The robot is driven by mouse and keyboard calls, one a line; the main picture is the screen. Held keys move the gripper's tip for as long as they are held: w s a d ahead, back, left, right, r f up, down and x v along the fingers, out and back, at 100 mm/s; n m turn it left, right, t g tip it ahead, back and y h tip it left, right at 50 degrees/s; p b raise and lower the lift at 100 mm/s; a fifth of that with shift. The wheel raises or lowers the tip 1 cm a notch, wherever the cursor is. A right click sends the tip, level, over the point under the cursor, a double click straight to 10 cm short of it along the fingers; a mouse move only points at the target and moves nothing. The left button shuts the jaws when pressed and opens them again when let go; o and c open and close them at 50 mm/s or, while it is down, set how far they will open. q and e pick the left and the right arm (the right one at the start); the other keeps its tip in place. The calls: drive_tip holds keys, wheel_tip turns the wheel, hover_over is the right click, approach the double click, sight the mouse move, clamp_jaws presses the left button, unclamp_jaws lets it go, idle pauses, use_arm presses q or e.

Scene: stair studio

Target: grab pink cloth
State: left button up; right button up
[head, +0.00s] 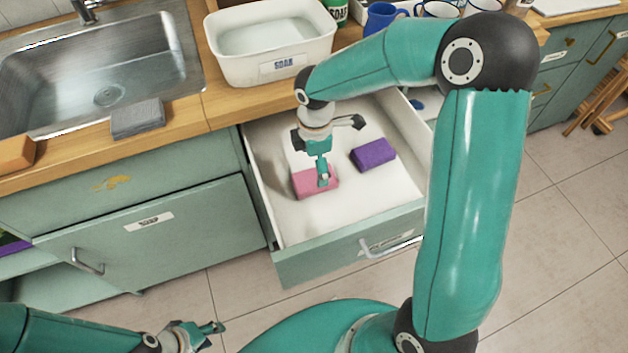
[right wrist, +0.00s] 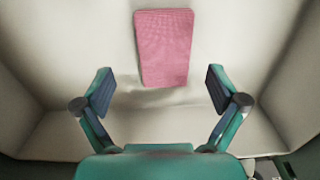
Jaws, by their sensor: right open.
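The pink cloth (head: 306,184) lies folded flat on the white floor of the open drawer (head: 290,222). My right gripper (head: 323,184) is inside the drawer, in front of part of the cloth in the head view. In the right wrist view the pink cloth (right wrist: 164,48) is ahead of the fingers and between their lines, not gripped. The right gripper (right wrist: 160,92) is open and empty there. My left gripper (head: 213,330) is low at the bottom left, away from the drawer; its fingers are too small to judge.
A purple folded cloth (head: 373,154) lies to the right in the same drawer. The drawer walls (head: 262,190) stand close around. A white soap tub (head: 270,75) is on the counter, beside the sink (head: 100,75) with a grey cloth (head: 137,118) at its edge.

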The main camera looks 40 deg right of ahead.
sight(314, 178)
drive_tip(key=f, duration=0.4)
drive_tip(key=shift+s+a+f, duration=0.2)
drive_tip(key=shift+f, duration=0.1)
drive_tip(key=c, duration=1.1)
drive_tip(key=shift+r, duration=0.15)
